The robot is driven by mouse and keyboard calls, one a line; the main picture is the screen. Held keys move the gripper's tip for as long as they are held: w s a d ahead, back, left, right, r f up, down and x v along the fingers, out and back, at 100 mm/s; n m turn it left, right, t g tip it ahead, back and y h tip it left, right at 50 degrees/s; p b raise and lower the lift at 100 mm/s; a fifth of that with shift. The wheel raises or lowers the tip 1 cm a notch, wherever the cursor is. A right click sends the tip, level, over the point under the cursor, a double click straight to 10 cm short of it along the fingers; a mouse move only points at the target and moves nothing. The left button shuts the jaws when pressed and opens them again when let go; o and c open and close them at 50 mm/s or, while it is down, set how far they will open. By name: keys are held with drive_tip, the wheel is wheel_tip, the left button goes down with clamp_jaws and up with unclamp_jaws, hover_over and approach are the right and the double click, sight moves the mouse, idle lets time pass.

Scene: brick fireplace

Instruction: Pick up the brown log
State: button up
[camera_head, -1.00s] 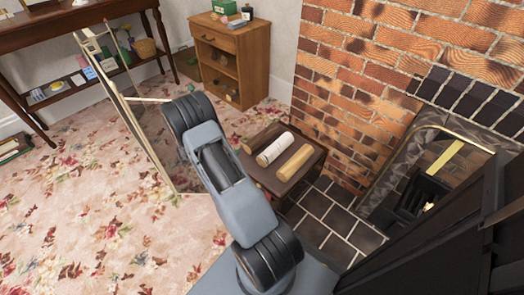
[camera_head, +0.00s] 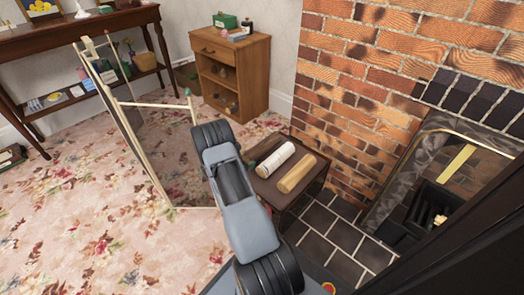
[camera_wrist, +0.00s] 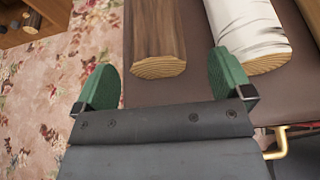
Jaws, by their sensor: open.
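The brown log (camera_wrist: 157,40) lies on a dark box top, its pale cut end facing my gripper in the wrist view. My gripper (camera_wrist: 164,82) is open, with green fingertips either side of the log's line and short of its cut end. The right fingertip is close to the white birch log (camera_wrist: 248,35), which lies to the right of the brown log.
The dark box (camera_head: 303,200) stands beside the brick fireplace wall (camera_head: 345,100). A folding screen (camera_head: 130,135) stands on the flowered carpet to the left. A wooden cabinet (camera_head: 250,75) is behind. Carpet at lower left is clear.

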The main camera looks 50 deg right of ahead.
sight(250, 156)
drive_tip(key=b+x, duration=0.1)
drive_tip(key=x, duration=0.1)
drive_tip(key=b+x, duration=0.2)
drive_tip(key=x, duration=0.1)
drive_tip(key=shift+w+d, duration=0.15)
drive_tip(key=shift+w, duration=0.1)
drive_tip(key=shift+r, duration=0.1)
drive_tip(key=shift+c, duration=0.5)
drive_tip(key=c, duration=1.2)
